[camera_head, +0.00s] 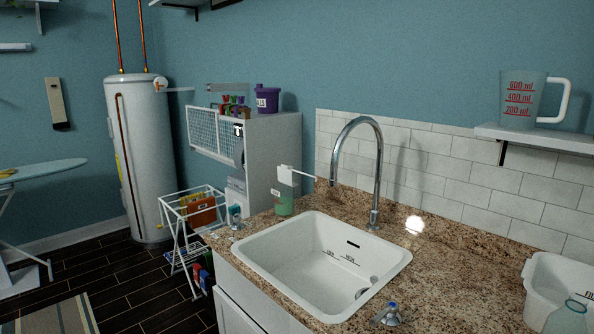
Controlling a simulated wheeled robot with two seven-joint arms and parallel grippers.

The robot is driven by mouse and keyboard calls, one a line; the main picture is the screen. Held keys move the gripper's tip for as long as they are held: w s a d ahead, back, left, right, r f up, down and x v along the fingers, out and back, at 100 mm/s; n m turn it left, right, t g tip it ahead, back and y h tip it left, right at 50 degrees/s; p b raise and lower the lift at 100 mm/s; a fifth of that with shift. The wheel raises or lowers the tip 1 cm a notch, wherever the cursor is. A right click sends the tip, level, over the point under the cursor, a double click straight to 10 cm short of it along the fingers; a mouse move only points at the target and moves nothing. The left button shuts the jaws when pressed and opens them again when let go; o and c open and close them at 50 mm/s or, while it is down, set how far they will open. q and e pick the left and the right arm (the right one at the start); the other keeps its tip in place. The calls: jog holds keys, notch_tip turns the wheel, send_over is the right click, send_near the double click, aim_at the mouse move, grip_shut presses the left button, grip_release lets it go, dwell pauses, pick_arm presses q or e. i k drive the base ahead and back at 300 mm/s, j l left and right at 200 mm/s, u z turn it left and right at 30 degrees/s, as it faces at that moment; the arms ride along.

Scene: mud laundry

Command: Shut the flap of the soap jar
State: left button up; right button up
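A small green jar (284,202) with a white label stands on the granite countertop behind the left back corner of the sink; it appears to be the soap jar. Its white top (286,174) has a thin white piece reaching out to the right, which looks like a raised flap. The lettering on the label is too small to read. Neither of my grippers shows in the head view.
A white sink (290,258) with a tall chrome faucet (376,170) is set in the countertop (440,270). A measuring jug (522,98) sits on a wall shelf. The countertop right of the sink is mostly clear.

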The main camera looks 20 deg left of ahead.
aim_at(285, 176)
jog(key=i+j+z, duration=0.1)
jog(key=z, duration=0.3)
jog(key=j+z, duration=0.25)
jog(key=z, duration=0.15)
jog(key=j+z, duration=0.2)
jog(key=z, duration=0.2)
